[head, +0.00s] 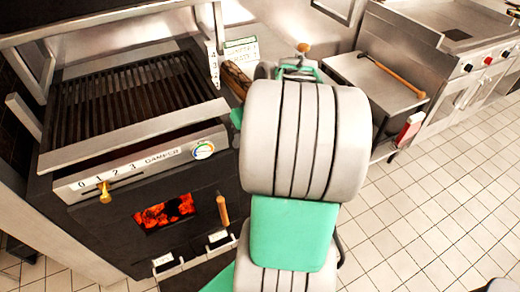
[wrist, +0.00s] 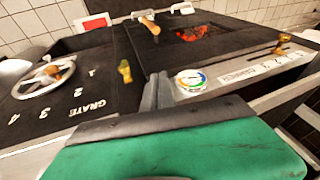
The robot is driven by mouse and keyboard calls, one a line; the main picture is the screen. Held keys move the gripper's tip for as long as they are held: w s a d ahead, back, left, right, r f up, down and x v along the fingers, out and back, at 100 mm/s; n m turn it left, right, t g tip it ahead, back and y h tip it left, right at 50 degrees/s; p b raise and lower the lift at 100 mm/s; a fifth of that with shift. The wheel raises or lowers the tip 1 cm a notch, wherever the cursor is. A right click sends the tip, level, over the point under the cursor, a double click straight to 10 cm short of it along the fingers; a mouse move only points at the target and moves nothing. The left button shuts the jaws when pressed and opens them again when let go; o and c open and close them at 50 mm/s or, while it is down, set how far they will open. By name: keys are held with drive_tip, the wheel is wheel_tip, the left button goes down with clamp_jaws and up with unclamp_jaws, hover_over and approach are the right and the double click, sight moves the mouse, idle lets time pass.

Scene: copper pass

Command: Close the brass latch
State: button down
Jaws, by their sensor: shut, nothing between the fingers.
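A small brass piece, seemingly the brass latch (wrist: 124,70), stands on the dark front of the grill in the wrist view, between the grate wheel and the fire window. My gripper (wrist: 157,80) shows as two grey fingers pressed together, empty, to the right of the latch in the picture and apart from it. In the head view my arm hides the gripper and the latch. The fire door's wooden handle (head: 223,209) is beside the glowing window (head: 165,212); it also shows in the wrist view (wrist: 150,25).
The damper slider with its brass knob (head: 104,192) and a round dial (head: 204,150) are on the grill front. The grate wheel (wrist: 43,77) is at the left in the wrist view. A steel side table (head: 375,85) stands to the right; the tiled floor there is clear.

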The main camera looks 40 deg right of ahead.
drive_tip(key=s+d+f+m+t, duration=0.1)
drive_tip(key=s+d, duration=0.3)
drive_tip(key=d, duration=0.3)
drive_tip(key=s+d+f+m+t, duration=0.15)
drive_tip(key=s+d, duration=0.25)
drive_tip(key=d, duration=0.4)
drive_tip(key=w+a+f+p, duration=0.1)
drive_tip(key=w+a+f, duration=0.5)
drive_tip(key=w+f, duration=0.1)
drive_tip(key=shift+a+f+n+y, duration=0.3)
drive_tip(key=shift+a+f+n, duration=0.05)
drive_tip(key=shift+a+f, duration=0.05)
drive_tip(key=shift+w, duration=0.1)
